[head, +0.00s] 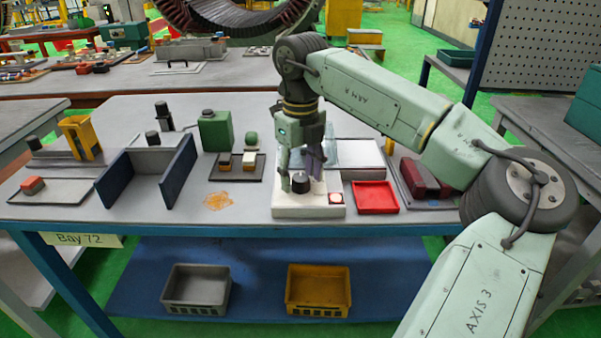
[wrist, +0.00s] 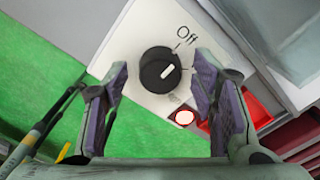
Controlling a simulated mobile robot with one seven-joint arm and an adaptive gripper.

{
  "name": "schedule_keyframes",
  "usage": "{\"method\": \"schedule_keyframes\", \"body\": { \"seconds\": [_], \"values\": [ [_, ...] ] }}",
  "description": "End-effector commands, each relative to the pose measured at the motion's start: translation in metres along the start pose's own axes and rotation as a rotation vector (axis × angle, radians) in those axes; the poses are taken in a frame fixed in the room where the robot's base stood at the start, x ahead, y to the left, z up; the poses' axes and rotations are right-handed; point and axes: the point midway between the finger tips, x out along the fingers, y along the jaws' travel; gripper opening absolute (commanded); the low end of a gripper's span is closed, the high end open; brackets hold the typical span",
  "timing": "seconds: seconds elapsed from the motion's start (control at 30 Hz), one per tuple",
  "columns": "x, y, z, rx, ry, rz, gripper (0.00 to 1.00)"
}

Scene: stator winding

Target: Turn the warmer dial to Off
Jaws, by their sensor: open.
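The warmer (head: 283,206) is a white box at the front middle of the table; its top also shows in the wrist view (wrist: 130,45). Its black round dial (wrist: 158,72) has a white pointer mark. The mark points right and slightly up, not at the printed word "Off" (wrist: 187,36), which lies up and right of the dial. In the head view the dial (head: 301,183) sits low between my fingers. My gripper (wrist: 162,66) is open, with one purple-padded finger on each side of the dial. Gaps show between fingers and dial in the wrist view.
A round red-and-white button (head: 336,198) is on the warmer, right of the dial. A red tray (head: 375,197) stands close to its right. A dark tray with small blocks (head: 237,166) and a green canister (head: 215,130) stand to the left. The front table edge is close.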

Motion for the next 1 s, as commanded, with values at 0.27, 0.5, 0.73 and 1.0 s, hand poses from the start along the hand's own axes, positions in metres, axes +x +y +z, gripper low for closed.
{"method": "schedule_keyframes", "body": {
  "seconds": [0.27,0.5,0.73,1.0],
  "values": [
    [-0.017,0.000,0.000,0.001,-0.002,-0.002,0.53],
    [-0.067,0.000,0.001,0.001,-0.002,-0.003,0.53],
    [-0.107,0.000,0.001,0.000,-0.001,-0.002,0.53],
    [-0.120,0.000,0.000,0.000,0.000,0.001,0.53]
  ]
}}
